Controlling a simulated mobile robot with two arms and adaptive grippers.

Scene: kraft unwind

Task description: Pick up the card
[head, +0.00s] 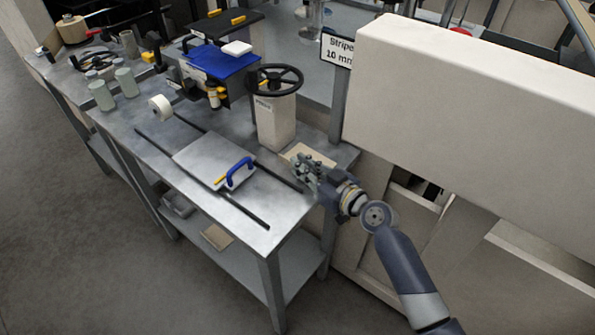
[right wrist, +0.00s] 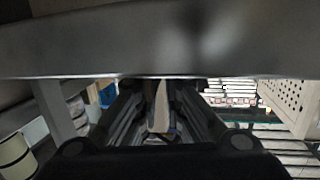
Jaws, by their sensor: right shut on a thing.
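The card (head: 318,156) is a flat beige piece at the right end of the grey workbench, partly hidden behind my right gripper. My right gripper (head: 306,171) is at the bench's right edge, its arm coming in from the lower right. In the right wrist view, a narrow beige piece, which looks like the card (right wrist: 161,104), stands between the fingers of the right gripper (right wrist: 160,120), shut on it. How far the card is off the bench is hard to tell. My left gripper is not in view.
A beige post with a black handwheel (head: 275,80) stands just left of the gripper. A grey plate with a blue handle (head: 238,174) lies between dark rails. A large beige machine housing (head: 455,90) rises at the right. Another tan piece (head: 217,237) lies on the lower shelf.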

